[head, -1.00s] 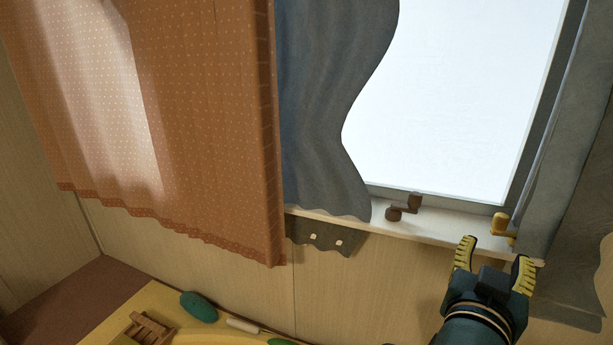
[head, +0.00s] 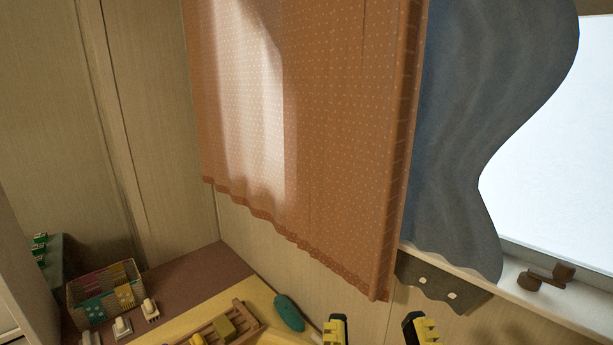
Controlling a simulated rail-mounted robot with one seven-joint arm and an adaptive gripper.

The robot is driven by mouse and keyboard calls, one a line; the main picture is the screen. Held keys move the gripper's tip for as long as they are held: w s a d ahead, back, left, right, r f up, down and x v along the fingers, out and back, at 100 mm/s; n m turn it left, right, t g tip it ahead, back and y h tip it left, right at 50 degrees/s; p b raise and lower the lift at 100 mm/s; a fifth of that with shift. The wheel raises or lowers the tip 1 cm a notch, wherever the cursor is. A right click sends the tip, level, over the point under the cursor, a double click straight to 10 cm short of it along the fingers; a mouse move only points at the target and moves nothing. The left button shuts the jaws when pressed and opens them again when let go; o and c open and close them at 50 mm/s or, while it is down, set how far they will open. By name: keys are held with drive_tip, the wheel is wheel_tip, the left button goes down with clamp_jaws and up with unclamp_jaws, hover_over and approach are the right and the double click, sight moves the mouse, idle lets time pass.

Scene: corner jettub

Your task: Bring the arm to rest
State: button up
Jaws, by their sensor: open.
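My gripper (head: 378,330) shows at the bottom edge of the head view, right of the middle. Only its two yellow-and-black fingertips are in view, spread apart with nothing visible between them. The rest of my gripper and arm is below the picture. The fingertips appear in front of the wood-panelled wall, below the orange dotted curtain.
The orange curtain (head: 340,150) and grey curtain (head: 465,150) hang by the window (head: 550,150). A brown crank (head: 546,277) is on the sill. At the lower left are a basket (head: 105,292), a wooden rack (head: 222,325) and a green oblong item (head: 289,313).

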wheel_tip(320, 180, up, 19)
drive_tip(key=p, duration=1.6)
drive_tip(key=shift+d, duration=0.1)
idle(0.6)
